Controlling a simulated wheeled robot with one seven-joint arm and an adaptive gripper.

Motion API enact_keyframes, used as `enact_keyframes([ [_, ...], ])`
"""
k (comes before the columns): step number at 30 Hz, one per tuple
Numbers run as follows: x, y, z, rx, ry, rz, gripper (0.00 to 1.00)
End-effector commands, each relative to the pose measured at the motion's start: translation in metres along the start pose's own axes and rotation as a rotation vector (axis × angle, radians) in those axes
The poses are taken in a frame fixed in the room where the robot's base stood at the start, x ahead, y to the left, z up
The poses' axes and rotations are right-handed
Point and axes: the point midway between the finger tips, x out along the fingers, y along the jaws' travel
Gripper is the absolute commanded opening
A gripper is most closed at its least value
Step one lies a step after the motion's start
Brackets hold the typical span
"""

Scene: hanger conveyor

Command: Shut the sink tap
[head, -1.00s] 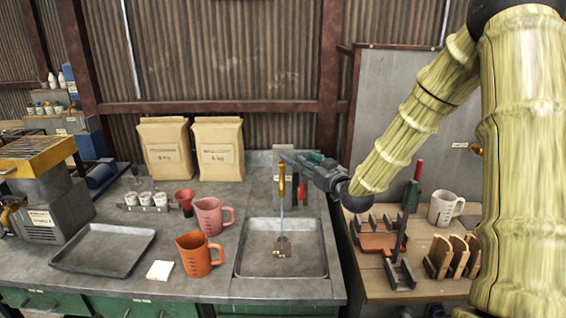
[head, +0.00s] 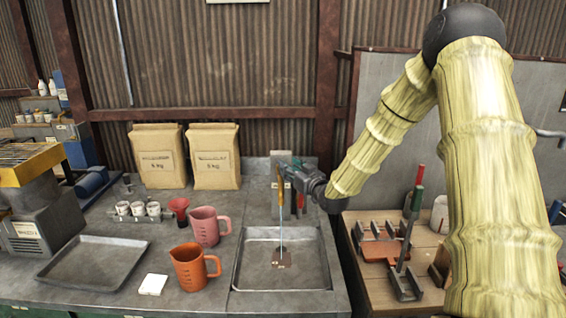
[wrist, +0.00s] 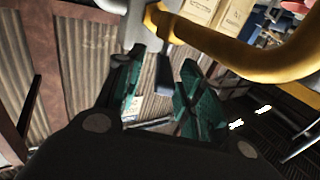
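The sink tap's yellow spout (wrist: 255,62) arcs across the upper right of the wrist view. A dark blue-grey piece, seemingly the tap's lever (wrist: 165,75), hangs from its pale body (wrist: 137,22). My gripper (wrist: 158,68) is open, its two green fingers on either side of that piece; I cannot tell if either touches it. In the head view my gripper (head: 291,175) is at the tap and hides most of it. A thin stream of water (head: 281,227) falls into the steel sink (head: 236,262).
Pink (head: 205,228) and orange (head: 190,268) jugs stand left of the sink, near a tray (head: 92,262). Two paper sacks (head: 213,157) stand behind. A wooden bench (head: 375,290) with racks is at the right. The wall is close behind the tap.

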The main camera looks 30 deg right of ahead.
Motion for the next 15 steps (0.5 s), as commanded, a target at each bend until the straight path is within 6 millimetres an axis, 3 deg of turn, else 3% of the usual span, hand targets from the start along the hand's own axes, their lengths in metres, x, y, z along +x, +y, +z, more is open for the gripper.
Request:
enact_keyframes([
  [6,0.027,-0.002,-0.001,-0.001,0.000,-0.003,0.38],
  [15,0.042,-0.003,0.000,-0.001,0.000,-0.004,0.38],
])
